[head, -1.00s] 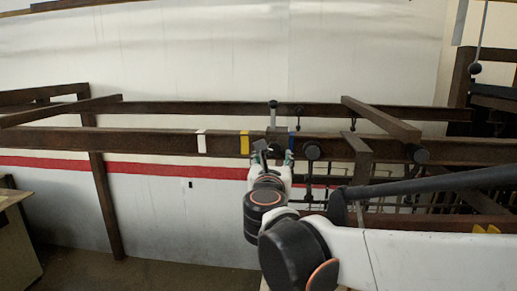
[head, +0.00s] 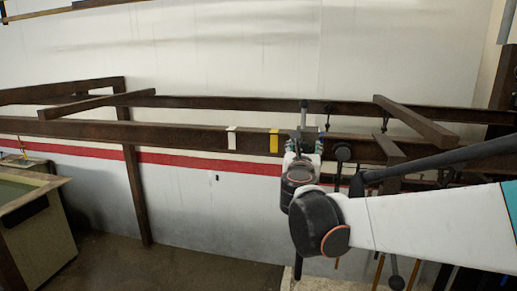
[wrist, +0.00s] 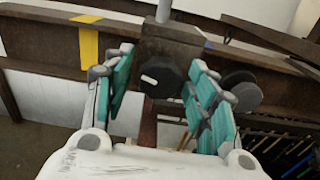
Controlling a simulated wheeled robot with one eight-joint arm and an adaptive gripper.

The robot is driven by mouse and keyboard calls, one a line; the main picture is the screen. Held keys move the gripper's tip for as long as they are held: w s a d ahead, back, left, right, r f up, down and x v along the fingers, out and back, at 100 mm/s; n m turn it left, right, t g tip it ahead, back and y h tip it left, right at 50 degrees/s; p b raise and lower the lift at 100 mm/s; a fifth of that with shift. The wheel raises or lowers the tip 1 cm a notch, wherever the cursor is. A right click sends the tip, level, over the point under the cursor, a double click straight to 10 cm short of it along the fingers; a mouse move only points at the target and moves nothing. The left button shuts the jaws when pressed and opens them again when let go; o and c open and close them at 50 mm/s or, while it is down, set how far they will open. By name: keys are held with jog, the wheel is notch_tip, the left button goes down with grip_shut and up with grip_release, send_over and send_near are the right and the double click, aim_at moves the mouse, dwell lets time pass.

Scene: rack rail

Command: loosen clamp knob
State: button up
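The clamp is a dark block (wrist: 172,42) on the brown rail, with a grey upright post on top; its upper part shows in the head view (head: 305,128). Its black round knob (wrist: 160,76) has a white mark pointing left of upright. My gripper (wrist: 163,92) is open, with teal-padded fingers on either side of the knob in the wrist view. The left finger stands clear of it; the right finger lies close to its edge, and I cannot tell if they touch. In the head view my gripper (head: 303,147) covers the knob.
A second round dark knob (wrist: 240,91) sits just right of my right finger. Yellow tape (head: 274,141) and white tape (head: 232,137) mark the rail (head: 180,134) to the left. A crossbar (head: 415,120) juts out at right. A bench (head: 35,235) stands at lower left.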

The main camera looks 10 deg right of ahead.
jog(key=c, duration=0.8)
jog(key=shift+s+a+m+b, duration=0.15)
jog(key=shift+m+b, duration=0.6)
jog(key=shift+m, duration=0.45)
jog(key=shift+s+a+r+m+b, duration=0.15)
jog(key=shift+m+b, duration=0.2)
jog(key=shift+m, duration=0.65)
jog(key=o, duration=1)
jog(key=shift+o, duration=0.5)
jog(key=shift+w, duration=0.3)
jog(key=shift+s, duration=0.1)
